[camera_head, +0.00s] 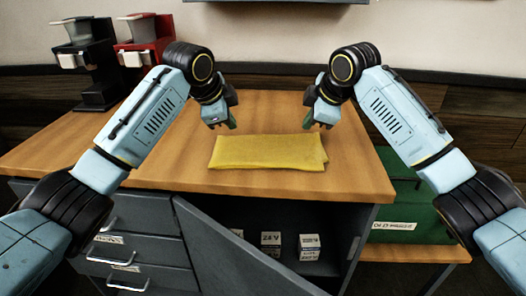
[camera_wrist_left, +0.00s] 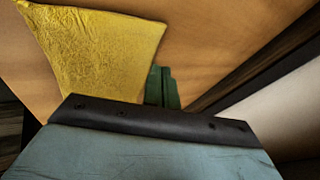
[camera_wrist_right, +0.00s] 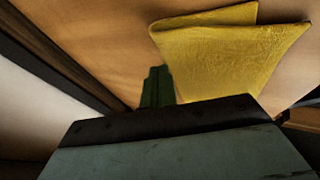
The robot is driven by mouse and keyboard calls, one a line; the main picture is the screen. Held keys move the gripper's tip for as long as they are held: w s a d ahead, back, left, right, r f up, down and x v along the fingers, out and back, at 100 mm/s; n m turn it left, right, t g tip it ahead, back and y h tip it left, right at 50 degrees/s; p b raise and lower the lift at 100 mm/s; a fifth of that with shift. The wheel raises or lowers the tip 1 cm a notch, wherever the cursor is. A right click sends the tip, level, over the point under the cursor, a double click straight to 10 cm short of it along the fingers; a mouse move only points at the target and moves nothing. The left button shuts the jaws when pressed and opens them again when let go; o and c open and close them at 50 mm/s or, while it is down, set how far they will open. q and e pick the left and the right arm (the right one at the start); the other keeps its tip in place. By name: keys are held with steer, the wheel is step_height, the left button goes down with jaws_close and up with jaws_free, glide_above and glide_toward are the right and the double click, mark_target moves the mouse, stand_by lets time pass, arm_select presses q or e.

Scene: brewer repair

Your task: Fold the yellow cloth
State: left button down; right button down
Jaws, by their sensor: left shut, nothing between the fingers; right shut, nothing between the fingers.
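The yellow cloth (camera_head: 268,153) lies on the wooden table as a wide flat strip with layered edges, seemingly folded over. Its right end shows an overlapping layer. It also shows in the left wrist view (camera_wrist_left: 95,50) and the right wrist view (camera_wrist_right: 230,62). My left gripper (camera_head: 231,123) is shut and empty just beyond the cloth's far left corner. My right gripper (camera_head: 308,124) is shut and empty just beyond its far right corner. The green fingertips show beside the cloth in the left wrist view (camera_wrist_left: 162,88) and the right wrist view (camera_wrist_right: 157,88).
A black brewer (camera_head: 92,65) and a red brewer (camera_head: 143,45) stand at the back left of the table (camera_head: 160,165). A cabinet door (camera_head: 235,255) hangs open below, with small boxes (camera_head: 309,246) inside. A green case (camera_head: 415,215) is at the right.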

mark_target(235, 140)
arm_select(q)
steer(key=shift+a, duration=0.1)
arm_select(e)
steer(key=shift+d, duration=0.1)
